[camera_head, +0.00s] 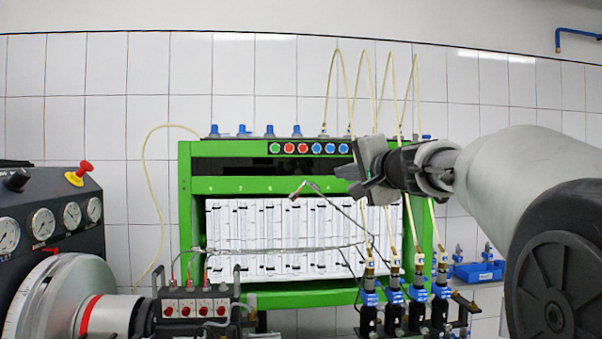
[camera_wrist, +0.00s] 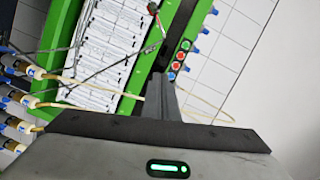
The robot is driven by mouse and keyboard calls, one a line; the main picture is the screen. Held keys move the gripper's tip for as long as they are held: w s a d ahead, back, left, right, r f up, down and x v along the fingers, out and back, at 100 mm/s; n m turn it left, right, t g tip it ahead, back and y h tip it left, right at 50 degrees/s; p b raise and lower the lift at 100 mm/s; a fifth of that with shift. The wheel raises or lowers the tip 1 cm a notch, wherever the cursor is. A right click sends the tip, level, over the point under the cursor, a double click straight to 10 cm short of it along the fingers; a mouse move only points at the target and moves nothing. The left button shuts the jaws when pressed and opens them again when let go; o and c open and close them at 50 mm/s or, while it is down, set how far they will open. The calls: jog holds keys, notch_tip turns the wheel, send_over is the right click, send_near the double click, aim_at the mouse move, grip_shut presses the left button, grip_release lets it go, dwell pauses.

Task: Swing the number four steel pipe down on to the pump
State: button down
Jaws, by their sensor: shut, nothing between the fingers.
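A thin bent steel pipe (camera_head: 330,199) stands raised in front of the white gauge panel, its hooked free end at upper left. I take it for number four; I read no label on it. It also shows in the wrist view (camera_wrist: 115,67), with a red tip near the top. The pump block (camera_head: 196,306) with several red-marked parts sits at lower left; other thin pipes (camera_head: 290,248) run across to it. My gripper (camera_head: 362,172) is shut and empty, to the right of the raised pipe's free end and apart from it. In the wrist view its fingers (camera_wrist: 160,92) point up.
The green bench frame (camera_head: 185,220) surrounds the panel. Blue-collared injectors (camera_head: 394,296) with pale hoses stand at lower right. A drive wheel housing (camera_head: 60,300) and a dark gauge console (camera_head: 50,215) fill the left. Coloured buttons (camera_head: 303,148) line the upper rail.

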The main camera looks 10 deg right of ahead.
jog(key=w+a+f+p, duration=0.1)
jog(key=w+a, duration=0.4)
jog(key=w, duration=0.2)
jog(key=shift+a+f+p, duration=0.25)
jog(key=shift+f+p, duration=0.1)
jog(key=shift+f, duration=0.05)
